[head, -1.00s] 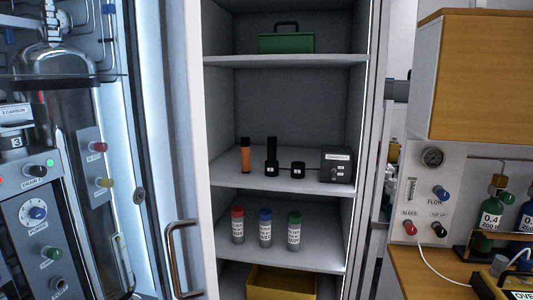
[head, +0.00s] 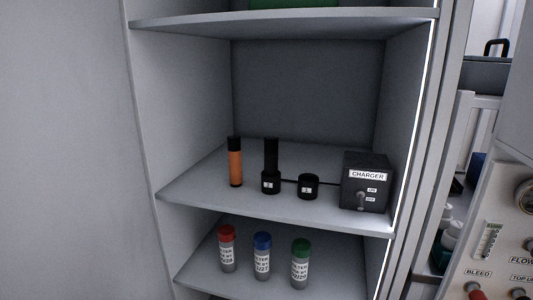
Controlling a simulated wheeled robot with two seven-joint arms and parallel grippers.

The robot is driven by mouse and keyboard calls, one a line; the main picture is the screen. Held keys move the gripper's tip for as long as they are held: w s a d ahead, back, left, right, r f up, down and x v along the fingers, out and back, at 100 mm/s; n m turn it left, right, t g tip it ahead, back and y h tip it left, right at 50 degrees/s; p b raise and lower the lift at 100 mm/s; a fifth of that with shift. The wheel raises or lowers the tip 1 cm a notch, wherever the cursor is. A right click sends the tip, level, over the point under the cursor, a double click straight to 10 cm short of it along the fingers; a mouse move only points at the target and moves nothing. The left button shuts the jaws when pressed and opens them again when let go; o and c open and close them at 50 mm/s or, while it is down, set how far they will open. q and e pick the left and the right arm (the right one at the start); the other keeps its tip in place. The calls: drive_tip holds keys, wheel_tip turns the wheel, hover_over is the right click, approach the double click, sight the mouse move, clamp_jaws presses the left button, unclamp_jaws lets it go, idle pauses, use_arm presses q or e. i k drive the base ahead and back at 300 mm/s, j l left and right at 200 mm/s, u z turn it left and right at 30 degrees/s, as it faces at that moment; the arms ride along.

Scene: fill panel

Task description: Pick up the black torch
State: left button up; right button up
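The black torch (head: 271,157) stands upright on the middle shelf in the head view. Its lower end sits in a black round charger cup (head: 271,183) with a small white label. A second black cup (head: 308,187) beside it on the right looks empty. A dark line runs from the cups to the charger box (head: 366,184), which is labelled CHARGER and has a small switch on its front. An orange cylinder with a black top (head: 235,162) stands just left of the torch. Neither of my grippers shows in the head view.
The middle shelf (head: 200,196) has side walls and free room in front and at left. On the shelf below stand a red-capped (head: 227,247), a blue-capped (head: 262,256) and a green-capped canister (head: 300,263). A green case (head: 292,3) is above. A labelled control panel (head: 500,262) is at right.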

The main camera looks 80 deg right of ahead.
sight(271, 142)
drive_tip(key=l, duration=0.55)
drive_tip(key=i+l+z, duration=0.1)
drive_tip(key=l, duration=0.4)
drive_tip(key=l+z, duration=0.15)
drive_tip(key=z, duration=0.3)
drive_tip(key=i+l+z, duration=0.1)
drive_tip(key=z, duration=0.4)
drive_tip(key=i+l+z, duration=0.1)
drive_tip(key=z, duration=0.35)
drive_tip(key=l, duration=0.1)
